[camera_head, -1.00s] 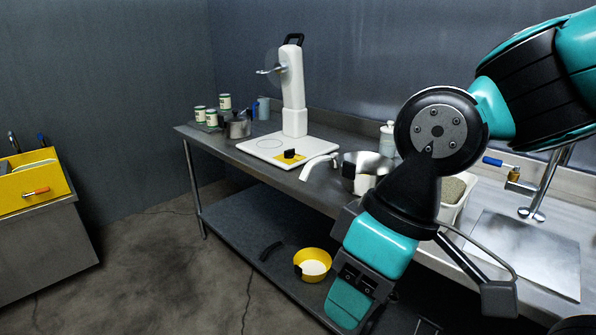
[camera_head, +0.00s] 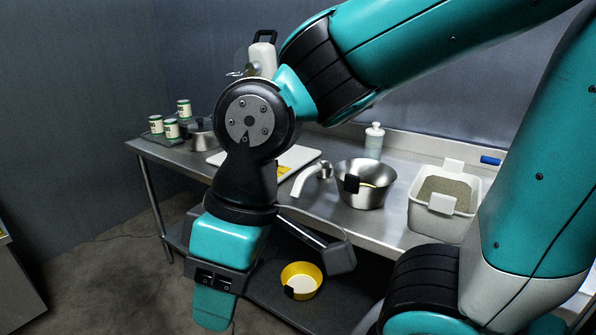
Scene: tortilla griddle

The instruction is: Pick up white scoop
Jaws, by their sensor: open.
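A white curved piece that looks like the white scoop (camera_head: 309,177) lies on the metal table, just left of the steel bowl (camera_head: 365,189). A round pale end shows at its right. My gripper (camera_head: 216,287) hangs low in front of the table, left of the scoop and nearer the camera, pointing down. It is open and apart from the scoop. Its far finger is mostly hidden behind the teal and black body, so the gap between the fingers does not show clearly.
A white tub of grain (camera_head: 421,216) stands right of the bowl, with a white bottle (camera_head: 374,142) behind. Cans (camera_head: 184,108) and a metal pot (camera_head: 202,137) stand at the left. A yellow container (camera_head: 301,270) sits on the lower shelf. My arm hides part of the tortilla press.

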